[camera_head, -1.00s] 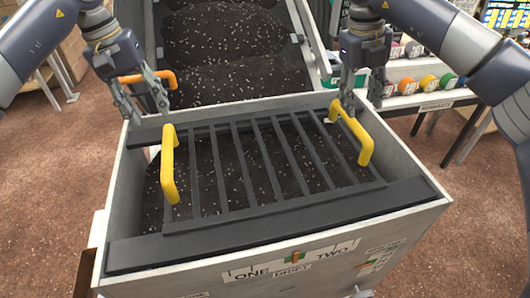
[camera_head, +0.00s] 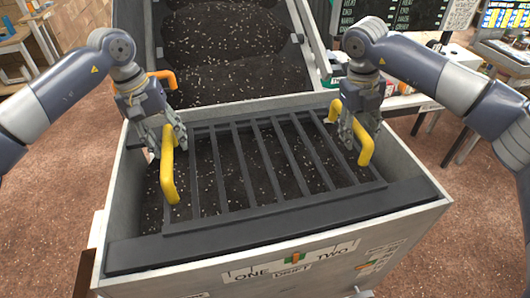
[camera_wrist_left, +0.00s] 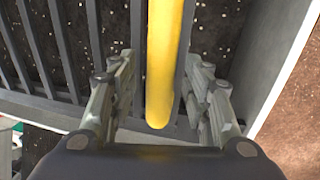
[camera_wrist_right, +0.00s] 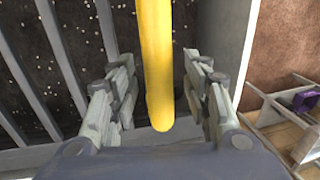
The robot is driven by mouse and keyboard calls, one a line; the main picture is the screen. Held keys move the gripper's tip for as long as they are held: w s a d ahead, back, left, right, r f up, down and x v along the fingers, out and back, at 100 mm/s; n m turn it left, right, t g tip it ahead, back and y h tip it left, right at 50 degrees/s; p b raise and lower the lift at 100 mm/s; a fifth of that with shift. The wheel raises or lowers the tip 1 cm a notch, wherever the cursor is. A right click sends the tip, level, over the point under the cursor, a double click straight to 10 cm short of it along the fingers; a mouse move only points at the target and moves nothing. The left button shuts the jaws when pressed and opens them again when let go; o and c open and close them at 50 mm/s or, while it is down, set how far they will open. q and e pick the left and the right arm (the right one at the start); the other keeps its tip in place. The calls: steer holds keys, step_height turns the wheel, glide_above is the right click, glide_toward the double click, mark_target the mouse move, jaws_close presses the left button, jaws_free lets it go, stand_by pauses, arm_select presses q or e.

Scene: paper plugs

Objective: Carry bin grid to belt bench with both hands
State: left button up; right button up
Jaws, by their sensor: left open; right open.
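The dark bin grid (camera_head: 254,209) lies across the top of a pale bin with dark speckled soil beneath its bars. It has a yellow handle on its left (camera_head: 168,180) and one on its right (camera_head: 366,152). My left gripper (camera_head: 180,146) is open at the left handle. In the left wrist view that handle (camera_wrist_left: 163,60) runs between the two open fingers. My right gripper (camera_head: 352,142) is open at the right handle. In the right wrist view that handle (camera_wrist_right: 156,60) lies between the fingers. No finger visibly closes on either handle.
The pale bin's walls (camera_head: 420,222) surround the grid closely. Behind it stands a sloped conveyor (camera_head: 235,60) with dark soil, and an orange handle (camera_head: 160,77) near its lower left. A shelf with signs and goods is at the back right. Brown floor (camera_head: 480,235) is clear right of the bin.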

arm_select(q)
jaws_close()
arm_select(e)
jaws_close()
